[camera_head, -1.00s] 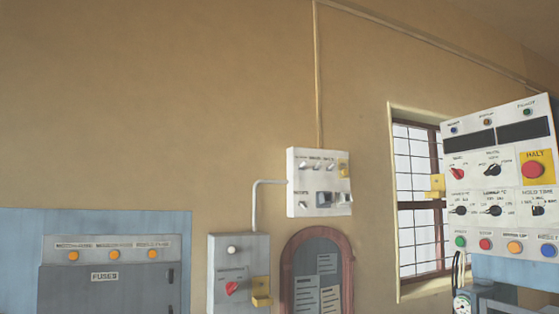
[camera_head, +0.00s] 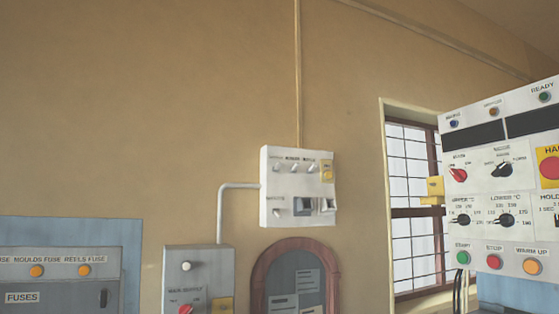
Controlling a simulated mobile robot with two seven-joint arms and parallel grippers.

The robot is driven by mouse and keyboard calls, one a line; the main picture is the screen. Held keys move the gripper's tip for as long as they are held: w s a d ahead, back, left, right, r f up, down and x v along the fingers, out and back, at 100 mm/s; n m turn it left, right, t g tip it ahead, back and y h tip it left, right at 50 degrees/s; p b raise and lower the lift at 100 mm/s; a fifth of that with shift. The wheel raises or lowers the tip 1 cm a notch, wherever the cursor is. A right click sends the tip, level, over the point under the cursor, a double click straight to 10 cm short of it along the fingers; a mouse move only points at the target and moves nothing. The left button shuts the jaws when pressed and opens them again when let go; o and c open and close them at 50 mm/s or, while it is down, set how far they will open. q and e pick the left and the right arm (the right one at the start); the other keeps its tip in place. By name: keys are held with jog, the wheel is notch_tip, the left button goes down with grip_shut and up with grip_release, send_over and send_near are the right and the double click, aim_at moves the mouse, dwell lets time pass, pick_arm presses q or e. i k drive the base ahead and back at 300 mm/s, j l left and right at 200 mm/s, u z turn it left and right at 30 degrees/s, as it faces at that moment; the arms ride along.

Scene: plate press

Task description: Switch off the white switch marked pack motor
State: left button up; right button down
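A white switch box (camera_head: 270,212) hangs on the tan wall near the middle of the view. Its upper row has several small toggle switches (camera_head: 294,168) under tiny labels, with a yellow piece at the right end. Its lower row has one more small toggle (camera_head: 278,213) and larger grey and white rocker switches (camera_head: 304,206). The labels are too small to read surely, so I cannot tell which switch is the pack motor one. Neither of my grippers is in view.
A grey main supply box (camera_head: 176,265) with a red knob sits lower left of the switch box, joined by a white pipe. A fuse cabinet (camera_head: 60,295) is at far left. An arched notice board (camera_head: 262,283) hangs below. A large control panel (camera_head: 472,185) stands at right before a window.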

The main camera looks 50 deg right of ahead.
aim_at(276, 169)
jog(key=l+u, duration=0.1)
jog(key=l, duration=1.35)
jog(key=i, duration=0.05)
